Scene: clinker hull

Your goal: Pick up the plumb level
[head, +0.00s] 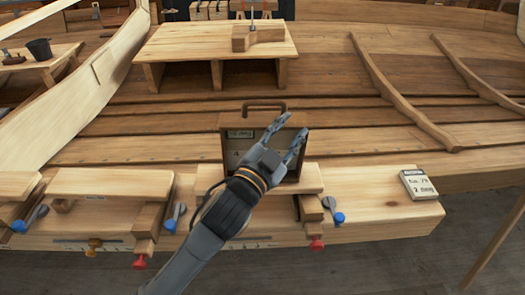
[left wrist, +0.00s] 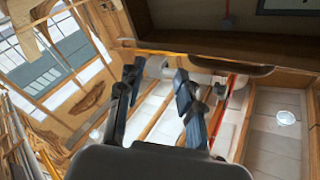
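A brown wooden-framed upright piece with a handle on top and a small label, which I take to be the plumb level (head: 234,148), stands on the pale bench in the middle of the head view. My left gripper (head: 293,126) is in front of its right part, fingers spread apart, and hides some of its face. I cannot tell whether they touch. In the left wrist view, the two fingers of the left gripper (left wrist: 156,78) are apart with nothing between them. A brown wooden edge (left wrist: 205,52), perhaps of the same piece, crosses the top there. My right gripper is not in view.
A small pale labelled block (head: 419,184) lies at the bench's right end. Clamps with blue (head: 339,218) and red (head: 317,243) knobs sit along the front edge. A raised wooden table (head: 200,42) stands behind. The bench top (head: 370,190) right of centre is bare.

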